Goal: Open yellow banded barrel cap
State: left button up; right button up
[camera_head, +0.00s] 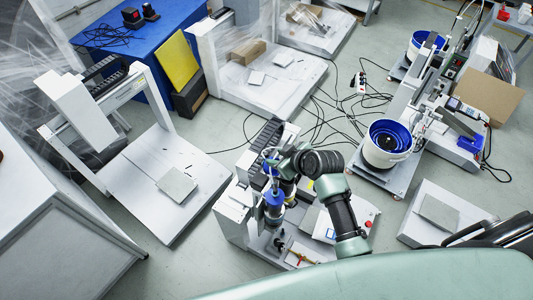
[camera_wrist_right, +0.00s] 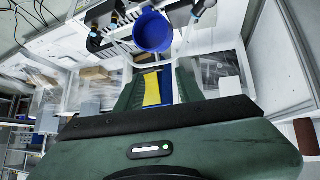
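A blue round container (camera_wrist_right: 153,31) shows near the top of the right wrist view, beyond my fingertips. I cannot make out a yellow band or a separate cap on either. My right arm reaches over the machine, and its wrist hides part of it. In the wrist view, the two green fingers of my right gripper (camera_wrist_right: 158,70) stand apart with nothing between them. My left gripper is not in view.
A blue table with a yellow panel (camera_head: 178,61) stands at the back left. A white gantry stand (camera_head: 140,200) is left of the machine. A white feeder with a blue bowl (camera_head: 389,140) stands to the right. Black cables lie on the floor.

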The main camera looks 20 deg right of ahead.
aim_at(268, 155)
jog(key=x, duration=0.8)
jog(key=shift+w+r, duration=0.15)
jog(key=shift+w, duration=0.05)
grip_shut()
dwell(1.2)
